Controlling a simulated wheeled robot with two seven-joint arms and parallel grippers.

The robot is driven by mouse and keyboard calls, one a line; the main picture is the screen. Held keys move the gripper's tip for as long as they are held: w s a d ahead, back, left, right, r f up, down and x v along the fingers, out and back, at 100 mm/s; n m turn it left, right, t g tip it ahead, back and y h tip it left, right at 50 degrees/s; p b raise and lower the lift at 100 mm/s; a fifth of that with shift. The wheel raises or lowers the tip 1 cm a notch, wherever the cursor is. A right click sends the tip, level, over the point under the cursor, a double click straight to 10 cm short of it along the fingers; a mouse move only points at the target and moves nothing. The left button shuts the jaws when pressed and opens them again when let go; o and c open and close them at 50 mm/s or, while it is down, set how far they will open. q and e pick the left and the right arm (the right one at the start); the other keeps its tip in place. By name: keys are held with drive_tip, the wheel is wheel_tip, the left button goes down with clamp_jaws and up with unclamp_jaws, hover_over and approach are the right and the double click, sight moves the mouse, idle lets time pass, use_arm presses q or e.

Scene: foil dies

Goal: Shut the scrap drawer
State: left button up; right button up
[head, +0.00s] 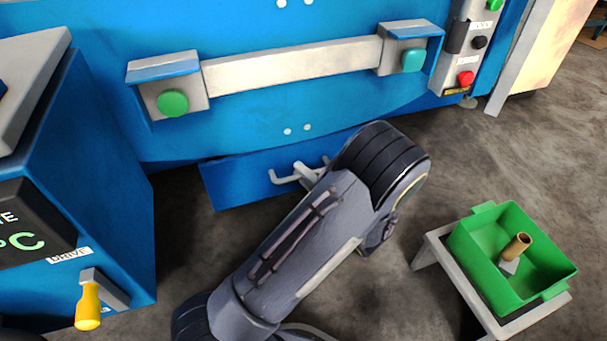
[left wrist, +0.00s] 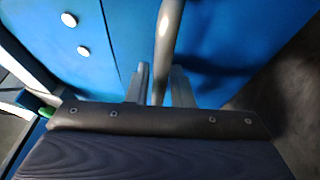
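The scrap drawer (head: 238,184) has a plain blue front low under the blue press, seen in the head view. A grey bar handle (head: 284,178) sticks out from it, and the drawer front also shows in the left wrist view (left wrist: 225,40). My left gripper (left wrist: 160,82) has one finger on each side of the handle bar (left wrist: 167,35), close against it, and looks shut on it. In the head view my forearm and wrist hide most of this gripper and the drawer's right part. I cannot tell how far out the drawer stands. My right gripper is not in view.
A green bin (head: 512,262) with a brown-handled tool stands on a grey stand (head: 432,248) at right. A blue cabinet (head: 95,190) with a yellow-handled lever (head: 88,305) is at left. Green buttons (head: 173,102) sit above the drawer. Grey floor is clear between drawer and stand.

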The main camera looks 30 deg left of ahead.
use_arm(q)
clamp_jaws()
drive_tip(key=shift+w+a+r+p, duration=0.15)
drive_tip(key=shift+a+p, duration=0.05)
drive_tip(key=shift+p, duration=0.15)
drive_tip(key=shift+w+a+p, duration=0.9)
drive_tip(key=shift+a+p, duration=0.05)
drive_tip(key=shift+o, duration=1.8)
unclamp_jaws()
drive_tip(key=shift+f, duration=0.2)
drive_tip(key=shift+a, duration=0.1)
